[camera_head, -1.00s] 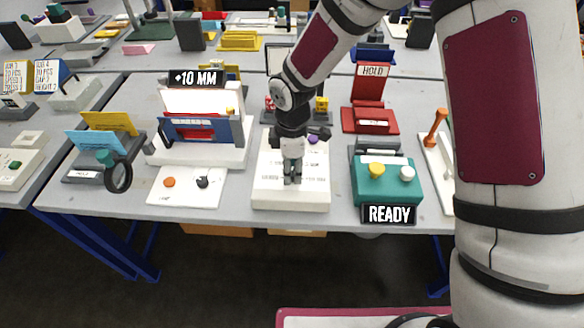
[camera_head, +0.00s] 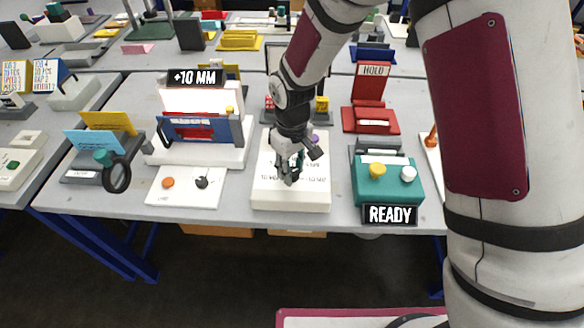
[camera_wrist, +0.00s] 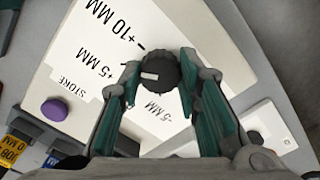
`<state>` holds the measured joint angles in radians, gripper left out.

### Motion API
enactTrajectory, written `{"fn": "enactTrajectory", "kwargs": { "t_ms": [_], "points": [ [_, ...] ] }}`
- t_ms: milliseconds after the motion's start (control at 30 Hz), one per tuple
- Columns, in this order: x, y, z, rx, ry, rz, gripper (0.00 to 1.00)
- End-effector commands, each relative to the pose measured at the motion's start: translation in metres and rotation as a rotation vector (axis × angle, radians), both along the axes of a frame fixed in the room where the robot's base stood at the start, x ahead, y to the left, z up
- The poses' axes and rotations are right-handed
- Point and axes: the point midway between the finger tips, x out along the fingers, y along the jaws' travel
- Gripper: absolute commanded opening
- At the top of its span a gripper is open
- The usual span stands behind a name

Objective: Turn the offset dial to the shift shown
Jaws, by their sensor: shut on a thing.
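The offset dial (camera_wrist: 166,66) is a round black knob with a short white mark on its left side in the wrist view. It stands on a white panel (camera_wrist: 175,28) printed +10 MM, +5 MM and -5 MM. The white mark faces roughly toward the +5 MM side; its exact setting is unclear. My gripper (camera_wrist: 160,78) is shut on the dial, one finger on each side. In the head view my gripper (camera_head: 289,175) hides the dial on the white box (camera_head: 290,200). A black sign (camera_head: 196,78) reads +10 MM.
A purple button (camera_wrist: 55,110) labelled STORE is on the same panel. To the right is a teal box (camera_head: 388,187) with yellow and white knobs and a READY sign (camera_head: 390,214). To the left is a white plate (camera_head: 185,190) with an orange button.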

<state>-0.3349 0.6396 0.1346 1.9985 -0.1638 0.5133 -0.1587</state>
Motion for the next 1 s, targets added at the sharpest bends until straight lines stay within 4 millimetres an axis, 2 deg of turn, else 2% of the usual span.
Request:
{"fn": "enactTrajectory", "kwargs": {
  "t_ms": [500, 700, 1000],
  "points": [
    [-0.0005, 0.0001, 0.0004, -0.001, 0.0, -0.432, 0.03],
    [-0.0004, -0.0001, 0.0002, -0.001, 0.001, -0.532, 0.03],
    [-0.0004, 0.0002, 0.0, -0.001, 0.001, -0.593, 0.03]
  ]
}}
